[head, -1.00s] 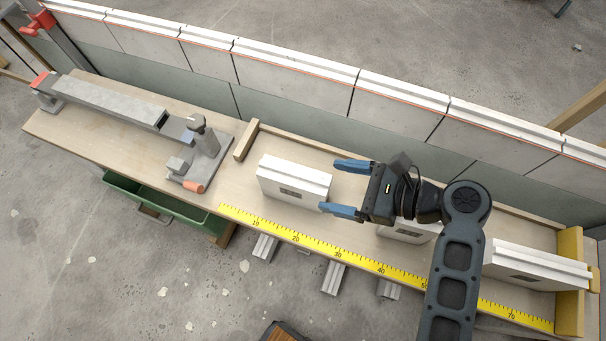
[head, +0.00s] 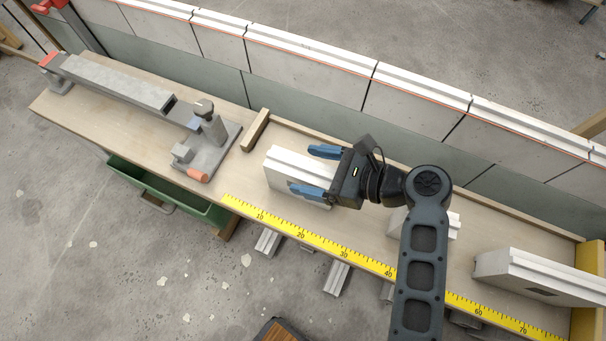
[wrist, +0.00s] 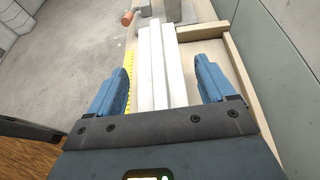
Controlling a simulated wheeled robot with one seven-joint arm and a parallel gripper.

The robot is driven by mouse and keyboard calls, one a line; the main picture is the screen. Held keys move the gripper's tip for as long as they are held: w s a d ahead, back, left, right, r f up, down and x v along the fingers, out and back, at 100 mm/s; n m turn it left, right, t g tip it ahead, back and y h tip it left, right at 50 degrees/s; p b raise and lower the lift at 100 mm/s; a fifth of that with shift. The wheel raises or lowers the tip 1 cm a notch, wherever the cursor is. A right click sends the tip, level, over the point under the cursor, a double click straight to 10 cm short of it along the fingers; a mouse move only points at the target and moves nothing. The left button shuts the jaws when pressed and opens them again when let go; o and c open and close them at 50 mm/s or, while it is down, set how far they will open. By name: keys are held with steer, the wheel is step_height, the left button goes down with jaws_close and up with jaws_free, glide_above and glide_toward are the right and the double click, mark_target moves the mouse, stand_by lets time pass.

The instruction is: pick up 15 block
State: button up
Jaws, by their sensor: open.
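A white grooved block (head: 287,166) lies on the wooden bench beside the yellow ruler, around its 10 to 25 marks. I cannot read a number on it. My gripper (head: 316,172) is open, with its two blue fingers reaching over the right part of this block in the head view. In the wrist view the block (wrist: 160,68) runs lengthwise between the open fingers (wrist: 160,88), with gaps on both sides. A second white block (head: 447,222) is partly hidden behind my arm. A third, longer white block (head: 540,278) lies at the right end.
The yellow ruler (head: 330,246) runs along the bench's front edge. A grey clamp fixture (head: 207,145) stands left of the near block, with a wooden stop (head: 254,130) between. A wall of panels (head: 310,63) runs behind the bench. A green drawer (head: 165,190) sticks out in front.

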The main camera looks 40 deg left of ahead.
steer(key=shift+c, duration=0.2)
jaws_close()
stand_by(0.5)
steer(key=shift+r, duration=0.1)
